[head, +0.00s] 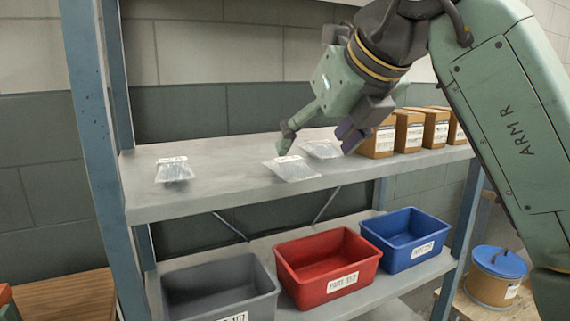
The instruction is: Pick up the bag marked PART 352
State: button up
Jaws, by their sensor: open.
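Three clear bags lie flat on the upper grey shelf: a left bag (174,170), a middle bag (291,168) near the front edge, and a right bag (321,150) just behind it. Each has a small pale label, too small to read here, so I cannot tell which is marked PART 352. My gripper (318,138) is open and empty, pointing down over the middle and right bags. Its left fingertip shows close to the top of the middle bag; I cannot tell whether they touch.
Several cardboard boxes (409,129) stand right of my gripper on the shelf. Below are a grey bin (219,287), a red bin (327,268) and a blue bin (405,239), all labelled. A blue-lidded tub (497,278) stands lower right. The shelf between the left and middle bags is clear.

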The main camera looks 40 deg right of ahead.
aim_at(299, 165)
jog(key=x, duration=0.2)
jog(key=p+x, duration=0.1)
jog(key=x, duration=0.1)
jog(key=p+x, duration=0.1)
jog(key=x, duration=0.2)
jog(key=shift+a+f, duration=0.25)
jog(key=shift+c, duration=0.4)
jog(key=c, duration=1.3)
jog(key=shift+r, duration=0.1)
